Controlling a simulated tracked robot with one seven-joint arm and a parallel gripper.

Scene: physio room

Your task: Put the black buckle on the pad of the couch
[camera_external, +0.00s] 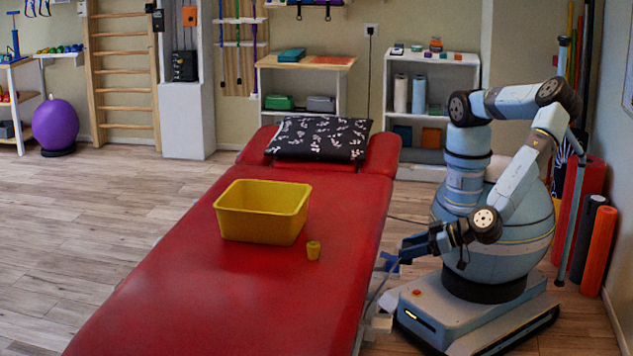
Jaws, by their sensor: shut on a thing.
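The couch has a long red pad (225,295) running from the front up to its raised head end. My gripper (388,260) is beside the right edge of the pad, low and close to the couch's side. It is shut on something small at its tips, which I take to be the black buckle. The buckle's outline is too small and dark to make out against the gripper. No black buckle shows on the bare part of the pad.
A black patterned pillow (318,138) lies at the head end. The front part of the pad is clear. Foam rollers (599,250) stand at the right wall.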

